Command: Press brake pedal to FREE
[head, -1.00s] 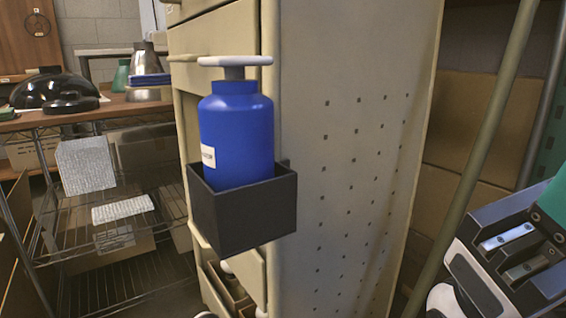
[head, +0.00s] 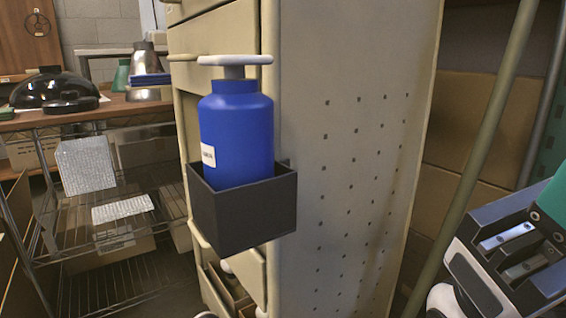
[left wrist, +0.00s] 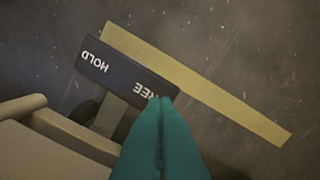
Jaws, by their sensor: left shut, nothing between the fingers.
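The brake pedal (left wrist: 125,72) shows in the left wrist view as a dark bar with white HOLD lettering at its left end and FREE at its right end. A grey arm joins it from below. My left gripper (left wrist: 167,100) is shut and empty, its teal fingertips at the FREE end, covering part of the lettering; I cannot tell whether they touch it. The pedal and left gripper do not show in the head view. My right gripper (head: 548,205) is partly visible at the right edge of the head view; its teal part runs out of frame.
A beige cabinet (head: 350,130) carries a black holder (head: 245,215) with a blue pump bottle (head: 237,135). A wire rack (head: 110,200) stands at left. A slanted pole (head: 480,150) is at right. A yellow strip (left wrist: 200,85) lies on the floor beside the pedal.

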